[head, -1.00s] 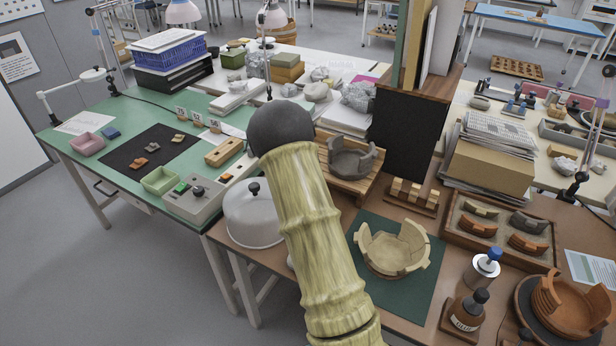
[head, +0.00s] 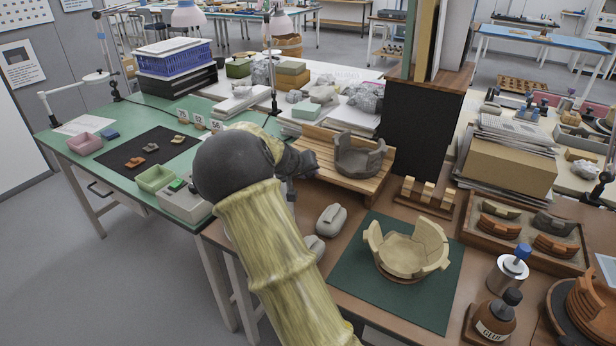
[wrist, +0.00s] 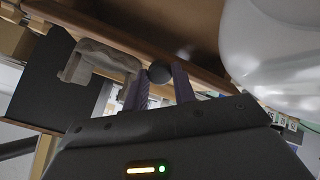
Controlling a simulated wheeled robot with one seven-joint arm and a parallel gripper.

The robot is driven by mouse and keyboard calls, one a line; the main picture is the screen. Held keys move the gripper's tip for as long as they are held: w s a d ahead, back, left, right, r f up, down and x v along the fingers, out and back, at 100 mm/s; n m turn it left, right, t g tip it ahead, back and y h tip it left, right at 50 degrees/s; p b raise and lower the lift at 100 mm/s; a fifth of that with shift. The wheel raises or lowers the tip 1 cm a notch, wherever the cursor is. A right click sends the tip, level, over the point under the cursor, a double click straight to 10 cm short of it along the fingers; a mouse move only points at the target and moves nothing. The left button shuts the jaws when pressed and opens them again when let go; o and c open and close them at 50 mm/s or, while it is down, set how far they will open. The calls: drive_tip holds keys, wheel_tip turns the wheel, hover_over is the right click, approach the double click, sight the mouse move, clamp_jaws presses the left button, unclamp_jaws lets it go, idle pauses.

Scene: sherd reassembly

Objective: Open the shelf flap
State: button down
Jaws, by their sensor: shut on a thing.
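A dark upright panel (head: 420,132) stands below the upright boards at the back of the brown table; it looks closed, and I see no handle on it. A dark panel also shows at the left of the wrist view (wrist: 40,85). My gripper (head: 306,162) is low at the left end of the slatted wooden stand, partly hidden by my arm in the head view. In the wrist view my gripper (wrist: 160,88) has its two fingers shut on a dark round knob (wrist: 160,72). What the knob is fixed to cannot be told.
A white dome (wrist: 285,45) is close on the right in the wrist view. The slatted stand (head: 318,160) holds a grey vessel (head: 358,155). A pale vessel (head: 405,250) stands on a green mat (head: 440,312). Grey lumps (head: 331,220) lie beside my arm.

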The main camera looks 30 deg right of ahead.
idle(0.3)
drive_tip(key=c, duration=1.1)
unclamp_jaws()
drive_tip(key=shift+c, duration=0.2)
drive_tip(key=p+v, duration=0.1)
drive_tip(key=v, duration=1.6)
drive_tip(key=shift+a, duration=0.25)
drive_tip(key=shift+s, duration=0.1)
